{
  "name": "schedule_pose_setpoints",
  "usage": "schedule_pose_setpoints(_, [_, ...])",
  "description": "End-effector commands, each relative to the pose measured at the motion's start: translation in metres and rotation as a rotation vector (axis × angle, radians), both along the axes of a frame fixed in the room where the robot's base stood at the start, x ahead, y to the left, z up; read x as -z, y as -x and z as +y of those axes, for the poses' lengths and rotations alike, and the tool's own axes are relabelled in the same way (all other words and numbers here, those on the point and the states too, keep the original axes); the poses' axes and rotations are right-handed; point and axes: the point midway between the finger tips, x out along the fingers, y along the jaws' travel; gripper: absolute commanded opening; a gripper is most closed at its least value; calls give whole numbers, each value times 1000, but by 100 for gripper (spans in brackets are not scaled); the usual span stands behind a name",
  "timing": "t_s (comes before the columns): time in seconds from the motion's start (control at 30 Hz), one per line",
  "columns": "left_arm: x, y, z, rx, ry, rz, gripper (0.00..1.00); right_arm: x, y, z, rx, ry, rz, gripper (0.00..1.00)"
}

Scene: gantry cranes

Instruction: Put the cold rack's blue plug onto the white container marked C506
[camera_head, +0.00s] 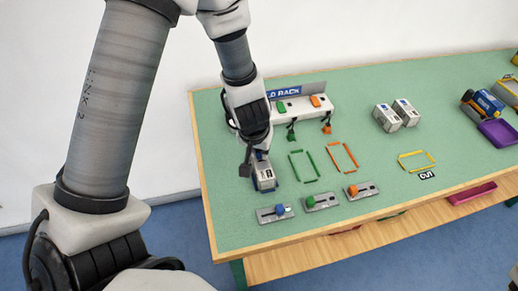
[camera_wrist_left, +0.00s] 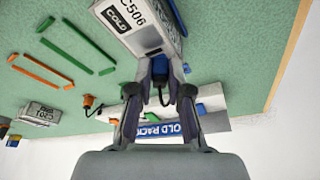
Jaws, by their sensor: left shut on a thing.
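The white container marked C506 (camera_wrist_left: 126,24), with a black COLD label, stands inside a blue outline on the green table. In the head view the container (camera_head: 264,177) is right below my left gripper (camera_head: 256,152). My left gripper (camera_wrist_left: 160,72) is shut on the blue plug, mostly hidden between the fingers, with its dark cable (camera_wrist_left: 160,94) hanging. The plug is at the container's end; I cannot tell if it touches. The cold rack (camera_head: 300,106), with its blue sign (camera_head: 283,92), stands behind.
Green (camera_head: 291,134) and orange (camera_head: 327,128) plugs hang at the rack. Empty green (camera_head: 304,166) and orange (camera_head: 342,157) outlines lie to the right. Several grey slider plates (camera_head: 274,213) line the front edge. Two white containers (camera_head: 396,115) stand farther right.

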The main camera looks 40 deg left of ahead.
Motion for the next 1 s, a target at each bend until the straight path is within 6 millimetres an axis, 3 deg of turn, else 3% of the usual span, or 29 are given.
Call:
schedule_pose_setpoints(0.3, [1,0,0,0,0,0,0,0,0,0,0,0,0,40])
schedule_pose_setpoints(0.33, [1,0,0,0,0,0,25,0,0,0,0,0,0,40])
schedule_pose_setpoints(0.4, [1,0,0,0,0,0,47,0,0,0,0,0,0,40])
schedule_pose_setpoints(0.6, [1,0,0,0,0,0,47,0,0,0,0,0,0,40])
schedule_pose_setpoints(0.63, [1,0,0,0,0,0,51,0,0,0,0,0,0,40])
schedule_pose_setpoints(0.7, [1,0,0,0,0,0,71,0,0,0,0,0,0,40])
schedule_pose_setpoints(1.0, [0,0,0,0,0,0,72,0,0,0,0,0,0,40])
